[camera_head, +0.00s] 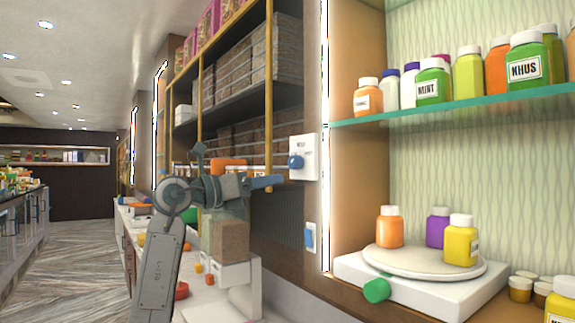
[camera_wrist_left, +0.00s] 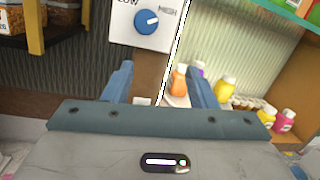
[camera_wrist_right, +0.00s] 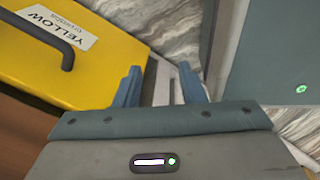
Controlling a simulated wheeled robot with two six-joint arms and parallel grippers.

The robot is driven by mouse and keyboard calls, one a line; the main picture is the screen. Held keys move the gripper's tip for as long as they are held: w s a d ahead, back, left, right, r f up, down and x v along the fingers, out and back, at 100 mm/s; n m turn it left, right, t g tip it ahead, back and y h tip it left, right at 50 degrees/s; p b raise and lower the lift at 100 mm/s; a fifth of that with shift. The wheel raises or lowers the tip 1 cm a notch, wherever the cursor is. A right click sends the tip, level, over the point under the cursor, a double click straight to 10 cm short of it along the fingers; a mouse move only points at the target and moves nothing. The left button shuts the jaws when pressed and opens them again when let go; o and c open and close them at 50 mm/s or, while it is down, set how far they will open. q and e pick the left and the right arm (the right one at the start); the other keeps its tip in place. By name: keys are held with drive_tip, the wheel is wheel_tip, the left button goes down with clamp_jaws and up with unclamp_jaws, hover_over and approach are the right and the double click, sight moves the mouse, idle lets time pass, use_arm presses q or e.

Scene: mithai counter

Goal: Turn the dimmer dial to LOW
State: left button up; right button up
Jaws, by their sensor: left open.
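The dimmer dial (camera_head: 296,161) is a round blue knob on a white wall plate (camera_head: 308,146), on the post beside the shelves. In the left wrist view the dial (camera_wrist_left: 147,24) shows a white pointer mark aimed right, toward the word HIGH; LOW is at the plate's upper left. My left gripper (camera_head: 275,182) is in front of and just below the dial, apart from it. Its fingers (camera_wrist_left: 160,82) are open and empty, with the dial above the gap. My right gripper (camera_wrist_right: 160,85) shows only in its own wrist view, open and empty.
A blue rocker switch (camera_head: 309,237) is below the dial. To the right are a glass shelf (camera_head: 450,107) of bottles and a white turntable (camera_head: 425,262) with several bottles. A yellow panel (camera_wrist_right: 60,60) with a dark handle is near my right gripper.

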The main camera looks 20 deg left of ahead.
sight(291, 163)
use_arm(q)
wheel_tip(291, 163, up, 4)
drive_tip(key=s+a+r+y, duration=0.1)
drive_tip(key=s+a+y, duration=0.1)
drive_tip(key=a+y, duration=0.1)
drive_tip(key=shift+t, duration=0.4)
drive_tip(key=p+x, duration=0.5)
drive_tip(key=x, duration=0.5)
drive_tip(key=shift+d+f, duration=0.1)
drive_tip(key=shift+f, duration=0.1)
drive_tip(key=shift+w+d+f, duration=0.2)
drive_tip(key=shift+w, duration=0.3)
use_arm(e)
wheel_tip(291, 163, up, 5)
drive_tip(key=shift+d+r, duration=0.1)
drive_tip(key=shift+r, duration=0.1)
use_arm(q)
drive_tip(key=c, duration=1)
use_arm(e)
drive_tip(key=shift+a, duration=0.4)
